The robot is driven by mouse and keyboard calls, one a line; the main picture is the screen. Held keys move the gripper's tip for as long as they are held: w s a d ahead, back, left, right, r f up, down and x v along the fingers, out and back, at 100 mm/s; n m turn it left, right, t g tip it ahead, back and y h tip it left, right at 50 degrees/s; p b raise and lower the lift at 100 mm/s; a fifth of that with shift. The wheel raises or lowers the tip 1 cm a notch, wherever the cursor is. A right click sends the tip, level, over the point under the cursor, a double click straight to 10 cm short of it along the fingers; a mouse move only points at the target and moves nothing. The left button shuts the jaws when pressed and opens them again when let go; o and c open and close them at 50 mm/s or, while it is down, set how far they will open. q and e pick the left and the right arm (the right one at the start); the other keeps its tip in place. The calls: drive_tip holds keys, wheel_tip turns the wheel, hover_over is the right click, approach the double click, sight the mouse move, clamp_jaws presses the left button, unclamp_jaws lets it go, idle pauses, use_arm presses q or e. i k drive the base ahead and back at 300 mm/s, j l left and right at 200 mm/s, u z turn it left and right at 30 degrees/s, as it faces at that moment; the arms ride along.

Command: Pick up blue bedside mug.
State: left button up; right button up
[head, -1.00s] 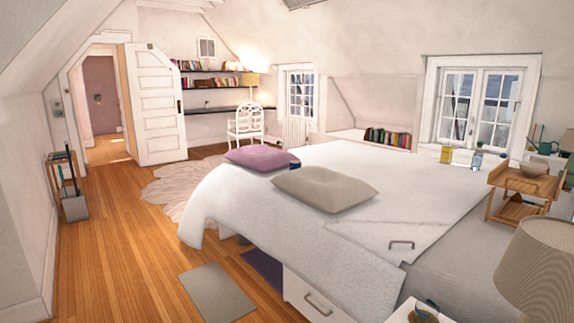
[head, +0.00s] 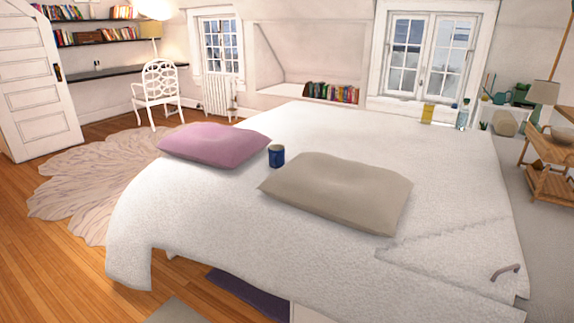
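The blue mug (head: 277,156) stands upright on the white bed (head: 190,211), in the gap between a purple pillow (head: 213,146) on its left and a beige pillow (head: 338,192) on its right. It looks dark blue with a lighter mark on its side. The beige pillow's edge is close to its lower right; I cannot tell whether they touch. Neither of my grippers shows in the head view.
Wooden floor and a round pale rug (head: 90,180) lie left of the bed. A white chair (head: 159,92) stands at the back left. A wooden shelf cart (head: 550,165) stands at the right. A dark mat (head: 248,294) lies at the bed's near side.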

sight(276, 152)
drive_tip(key=i+j+z, duration=0.15)
drive_tip(key=j+z, duration=0.15)
drive_tip(key=i+j+z, duration=0.15)
drive_tip(key=j+z, duration=0.2)
drive_tip(key=i+j+z, duration=0.1)
drive_tip(key=j+z, duration=0.55)
